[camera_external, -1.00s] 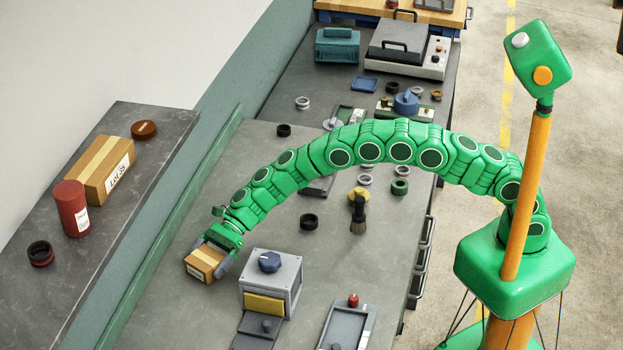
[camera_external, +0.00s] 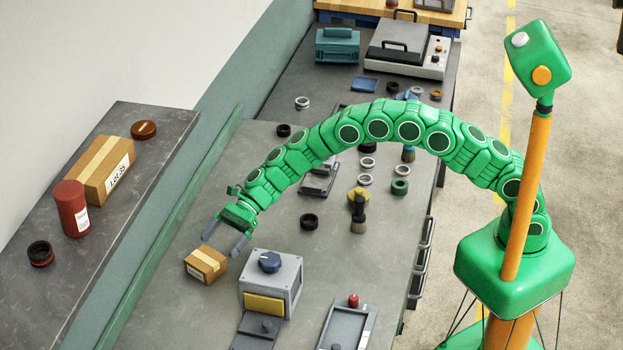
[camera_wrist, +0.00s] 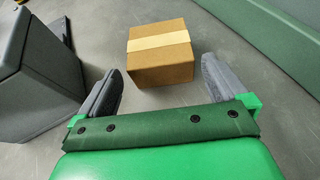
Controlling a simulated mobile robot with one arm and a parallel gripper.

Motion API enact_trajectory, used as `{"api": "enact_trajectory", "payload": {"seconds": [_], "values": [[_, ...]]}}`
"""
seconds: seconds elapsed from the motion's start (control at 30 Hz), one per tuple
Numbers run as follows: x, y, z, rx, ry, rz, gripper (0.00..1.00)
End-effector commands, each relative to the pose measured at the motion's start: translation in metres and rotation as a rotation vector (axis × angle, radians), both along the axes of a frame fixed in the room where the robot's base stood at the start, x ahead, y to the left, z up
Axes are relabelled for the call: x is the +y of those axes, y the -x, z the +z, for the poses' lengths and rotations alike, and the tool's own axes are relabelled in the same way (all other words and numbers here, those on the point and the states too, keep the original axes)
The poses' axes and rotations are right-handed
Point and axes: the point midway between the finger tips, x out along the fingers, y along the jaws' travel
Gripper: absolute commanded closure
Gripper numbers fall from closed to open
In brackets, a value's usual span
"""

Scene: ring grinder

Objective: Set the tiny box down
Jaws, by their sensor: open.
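The tiny box (camera_external: 206,264) is a small brown cardboard box with a pale tape strip. It rests on the grey workbench (camera_external: 170,310), left of the grey machine with the blue knob. In the wrist view the box (camera_wrist: 160,62) sits ahead of the fingertips, with floor-like grey bench around it. My gripper (camera_external: 224,240) is open and empty, just above and behind the box in the outside view. Its two grey fingers also show in the wrist view (camera_wrist: 163,78), spread to either side and apart from the box.
The grey machine (camera_external: 271,280) stands close to the right of the box. A green rail (camera_external: 170,231) runs along the bench's left edge. A raised shelf (camera_external: 110,215) holds a larger box (camera_external: 103,170) and a red canister (camera_external: 72,208). Black rings (camera_external: 309,221) lie farther back.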

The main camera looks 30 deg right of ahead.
Motion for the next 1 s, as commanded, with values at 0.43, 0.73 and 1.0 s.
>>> {"api": "enact_trajectory", "payload": {"seconds": [0.43,0.73,1.0], "values": [[-0.041,-0.017,0.018,0.000,0.000,0.000,0.00],[-0.044,-0.018,0.019,0.000,0.001,0.000,0.00],[-0.072,-0.026,0.040,-0.068,-0.002,0.035,0.00]]}}
